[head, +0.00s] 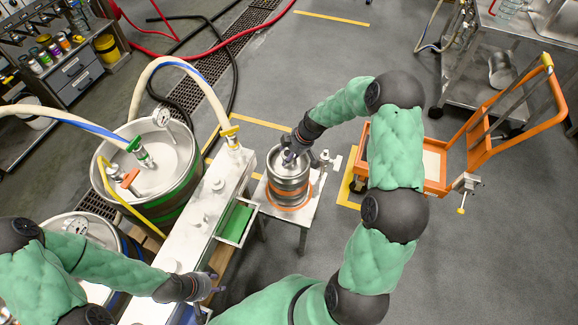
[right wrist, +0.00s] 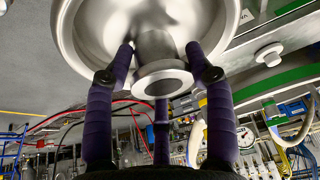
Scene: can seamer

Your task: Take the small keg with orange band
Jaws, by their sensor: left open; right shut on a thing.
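The small steel keg with the orange band (head: 288,187) is upright at a small white stand (head: 322,180) in the middle of the head view. I cannot tell whether its base touches the stand. My right gripper (head: 293,155) reaches down onto the keg's top. In the right wrist view its purple fingers close around the keg's central neck (right wrist: 160,78), inside the shiny top rim (right wrist: 75,30). My left gripper (head: 212,290) is open and empty at the lower left, beside the long white bench.
The long white bench (head: 185,235) with a green-lined tray (head: 237,222) runs left of the keg. Large kegs (head: 165,150) with hoses stand further left. An orange cart (head: 435,165) is to the right. Open grey floor lies at the lower right.

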